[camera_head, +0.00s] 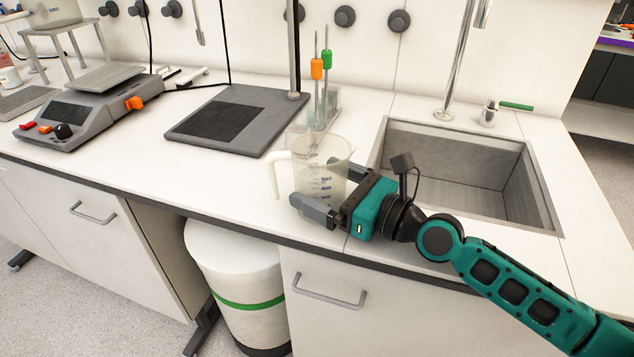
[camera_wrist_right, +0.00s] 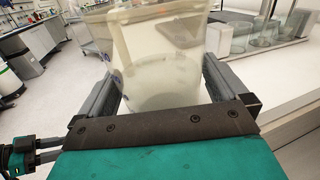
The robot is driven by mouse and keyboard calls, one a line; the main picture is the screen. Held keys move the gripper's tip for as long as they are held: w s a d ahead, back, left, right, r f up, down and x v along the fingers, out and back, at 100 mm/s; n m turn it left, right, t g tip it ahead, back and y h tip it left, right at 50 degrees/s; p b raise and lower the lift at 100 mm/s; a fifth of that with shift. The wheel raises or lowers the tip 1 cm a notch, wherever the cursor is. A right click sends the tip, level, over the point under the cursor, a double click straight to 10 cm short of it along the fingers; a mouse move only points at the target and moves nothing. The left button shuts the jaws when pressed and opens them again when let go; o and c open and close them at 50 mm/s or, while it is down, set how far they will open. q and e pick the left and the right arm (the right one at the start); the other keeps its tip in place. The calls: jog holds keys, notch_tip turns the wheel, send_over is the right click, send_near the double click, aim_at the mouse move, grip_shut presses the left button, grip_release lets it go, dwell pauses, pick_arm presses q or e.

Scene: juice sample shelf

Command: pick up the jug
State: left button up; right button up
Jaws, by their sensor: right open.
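The jug (camera_head: 322,160) is a clear measuring jug with blue markings and a pale handle at its left. It stands upright on the white counter in front of the sink's left side. My right gripper (camera_head: 315,183) reaches in from the right, with its fingers on either side of the jug's body. In the right wrist view the jug (camera_wrist_right: 160,65) fills the space between the two open fingers, and any contact is unclear. A small teal part with dark prongs (camera_wrist_right: 45,151) at that view's lower left looks like my left gripper; its opening is unclear.
A sink (camera_head: 455,165) with a tap lies right of the jug. A rack with orange and green-handled tools (camera_head: 321,75) stands just behind it. A grey stand base (camera_head: 230,118) and a scale (camera_head: 90,110) are farther left. A white bin (camera_head: 238,265) stands below the counter.

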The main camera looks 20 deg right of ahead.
jog(key=shift+w+a, duration=0.25)
jog(key=shift+w, duration=0.05)
jog(key=shift+r, duration=0.1)
jog(key=c, duration=1.1)
jog(key=shift+r, duration=0.1)
jog(key=shift+c, duration=0.3)
jog(key=shift+r+p, duration=0.85)
jog(key=shift+r, duration=0.15)
notch_tip(320, 180, up, 18)
jog(key=p, duration=0.5)
jog(key=shift+f+p, duration=0.2)
jog(key=shift+p, duration=0.2)
